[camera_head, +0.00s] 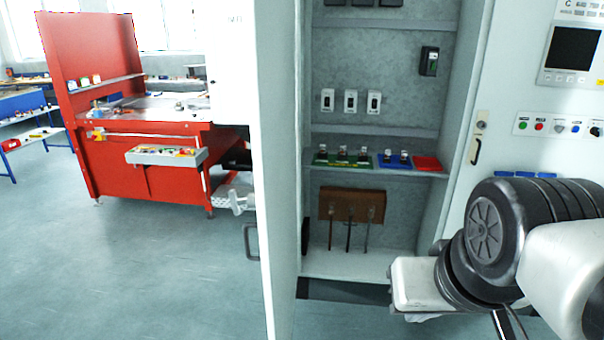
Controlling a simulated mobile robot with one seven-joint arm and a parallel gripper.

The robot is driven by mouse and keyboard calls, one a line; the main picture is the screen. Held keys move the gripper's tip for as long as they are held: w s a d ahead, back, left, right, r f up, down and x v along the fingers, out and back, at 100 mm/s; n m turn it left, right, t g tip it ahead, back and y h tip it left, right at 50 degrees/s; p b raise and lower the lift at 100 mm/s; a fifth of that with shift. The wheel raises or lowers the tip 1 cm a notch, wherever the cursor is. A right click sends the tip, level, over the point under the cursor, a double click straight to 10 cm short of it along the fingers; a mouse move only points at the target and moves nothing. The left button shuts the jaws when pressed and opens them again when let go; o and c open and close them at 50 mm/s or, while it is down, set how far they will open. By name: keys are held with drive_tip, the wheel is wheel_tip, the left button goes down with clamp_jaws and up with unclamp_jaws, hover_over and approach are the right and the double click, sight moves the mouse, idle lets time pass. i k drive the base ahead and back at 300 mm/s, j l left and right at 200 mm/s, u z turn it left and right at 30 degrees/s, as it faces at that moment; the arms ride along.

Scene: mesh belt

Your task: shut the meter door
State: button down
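The meter door (273,170) is a tall pale panel at the left side of an open grey cabinet (380,57). It stands swung open towards me and is seen at a steep angle. A dark pull handle (248,242) shows low on its left face. My gripper (412,284) is at the lower right, a white block beside my black wrist joint, in front of the cabinet's lower right corner. It is well to the right of the door and apart from it. Its fingers cannot be made out clearly, and no held object shows.
Inside the cabinet are a shelf (430,172) with small coloured parts, white switches (350,101) and a brown block (351,205) with hanging rods. A control panel (560,126) stands at right. A red workbench (130,165) is at left. Floor (120,270) left of the door is clear.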

sight(269, 25)
drive_tip(key=j+z, duration=0.15)
drive_tip(key=j, duration=1)
drive_tip(key=i+j, duration=0.4)
drive_tip(key=j, duration=0.2)
drive_tip(key=k, duration=0.15)
